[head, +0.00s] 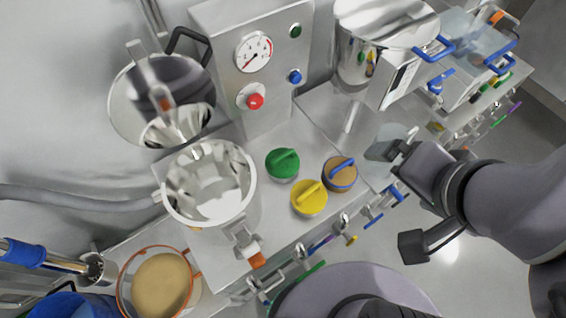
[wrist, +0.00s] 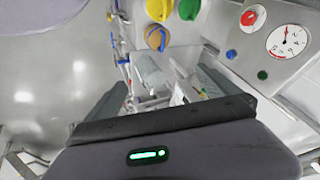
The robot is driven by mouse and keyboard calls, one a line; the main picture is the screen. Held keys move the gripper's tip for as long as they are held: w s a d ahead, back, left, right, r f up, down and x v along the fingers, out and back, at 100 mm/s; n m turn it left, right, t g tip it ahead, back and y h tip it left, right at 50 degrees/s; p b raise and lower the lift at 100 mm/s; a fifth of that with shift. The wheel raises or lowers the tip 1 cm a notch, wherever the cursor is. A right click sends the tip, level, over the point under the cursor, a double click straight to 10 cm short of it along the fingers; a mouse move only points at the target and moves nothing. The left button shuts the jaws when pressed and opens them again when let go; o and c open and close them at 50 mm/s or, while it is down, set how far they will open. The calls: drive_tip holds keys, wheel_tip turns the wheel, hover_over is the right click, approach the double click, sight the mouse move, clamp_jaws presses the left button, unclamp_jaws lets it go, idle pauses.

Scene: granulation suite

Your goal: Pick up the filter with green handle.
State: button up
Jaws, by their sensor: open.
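The filter with the green handle (head: 283,165) stands on the steel bench top, its round green top and raised bar facing up. In the wrist view its green top (wrist: 189,9) is cut by the upper edge. A yellow-handled one (head: 309,198) and a tan one with a blue handle (head: 341,173) stand close beside it, to its right and front. My gripper (head: 389,148) is to the right of all three, apart from them. In the wrist view its fingers (wrist: 163,90) are spread with nothing held between them.
A steel bowl (head: 210,190) stands left of the filters. A panel with a gauge (head: 253,52) and red button (head: 255,101) rises behind them. A steel vessel (head: 372,50) stands at the back right. Coloured-handled fittings line the bench's front edge.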

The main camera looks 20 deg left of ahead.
drive_tip(key=n+g+h+p, duration=0.25)
drive_tip(key=n+g, duration=0.35)
drive_tip(key=n, duration=1.1)
hover_over(284, 157)
wheel_tip(284, 157, down, 13)
drive_tip(key=shift+y, duration=0.25)
drive_tip(key=f+b, duration=0.1)
drive_tip(key=f, duration=0.3)
drive_tip(key=f+b, duration=0.2)
drive_tip(key=f, duration=0.2)
drive_tip(key=f+b, duration=0.1)
drive_tip(key=f, duration=0.3)
drive_tip(key=shift+s+d+f+b, duration=0.1)
drive_tip(key=shift+d+f+b, duration=0.05)
drive_tip(key=shift+d+b, duration=0.25)
drive_tip(key=f+b, duration=0.1)
drive_tip(key=f, duration=0.1)
drive_tip(key=f+b, duration=0.1)
drive_tip(key=f, duration=0.1)
drive_tip(key=a+f+b, duration=0.1)
drive_tip(key=shift+f, duration=0.4)
drive_tip(key=shift+r, duration=0.2)
drive_tip(key=c, duration=1.3)
